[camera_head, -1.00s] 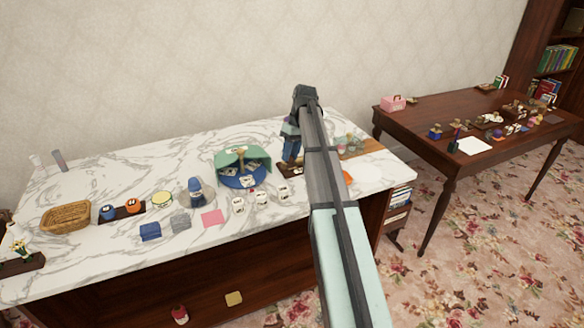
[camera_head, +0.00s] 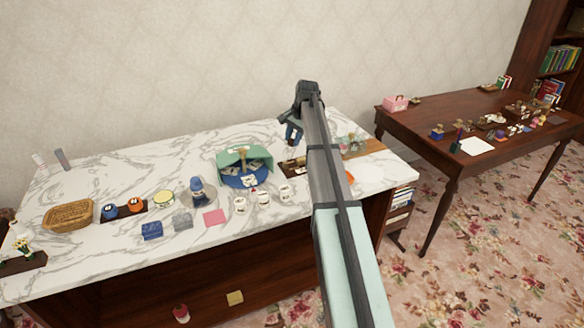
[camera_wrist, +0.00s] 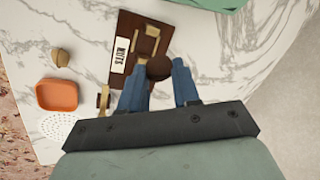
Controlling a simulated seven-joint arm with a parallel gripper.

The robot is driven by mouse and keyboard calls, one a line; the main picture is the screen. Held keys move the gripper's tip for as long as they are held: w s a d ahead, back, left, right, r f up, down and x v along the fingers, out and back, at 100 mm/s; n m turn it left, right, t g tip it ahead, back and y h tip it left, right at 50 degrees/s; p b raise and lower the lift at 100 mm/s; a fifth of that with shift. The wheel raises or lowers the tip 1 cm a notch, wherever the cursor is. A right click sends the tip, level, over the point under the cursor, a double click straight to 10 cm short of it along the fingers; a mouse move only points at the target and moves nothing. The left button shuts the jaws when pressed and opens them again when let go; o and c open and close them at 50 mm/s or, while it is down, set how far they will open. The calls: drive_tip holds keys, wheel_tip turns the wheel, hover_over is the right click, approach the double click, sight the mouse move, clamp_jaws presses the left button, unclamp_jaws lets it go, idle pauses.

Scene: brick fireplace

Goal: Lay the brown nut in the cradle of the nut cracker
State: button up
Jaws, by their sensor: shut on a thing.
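My gripper (camera_wrist: 160,90) is shut on the brown nut (camera_wrist: 158,68), a dark round ball between the blue fingertips in the wrist view. The nut cracker (camera_wrist: 130,28) is a dark brown board with a "NUTS" label and light wooden parts. It lies beyond the fingertips in that view, and the nut and fingers cover part of it. I cannot make out the cradle clearly. In the head view my gripper (camera_head: 291,132) is raised above the counter, behind the nut cracker (camera_head: 291,168). The nut cannot be made out there.
A tan nut (camera_wrist: 60,57), an orange dish (camera_wrist: 57,95) and a white perforated disc (camera_wrist: 57,126) lie left of the board in the wrist view. A blue and green round container (camera_head: 244,168) stands left of it in the head view, with small white cups in front.

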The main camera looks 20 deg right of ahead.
drive_tip(key=shift+w+d+r+m+h, duration=0.1)
drive_tip(key=shift+w+m+h, duration=0.15)
drive_tip(key=shift+m, duration=0.75)
drive_tip(key=shift+m+h, duration=0.25)
drive_tip(key=shift+m, duration=0.45)
drive_tip(key=shift+f, duration=5.05)
drive_tip(key=shift+f, duration=0.1)
drive_tip(key=o, duration=1)
drive_tip(key=v, duration=1.2)
drive_tip(key=shift+s, duration=0.2)
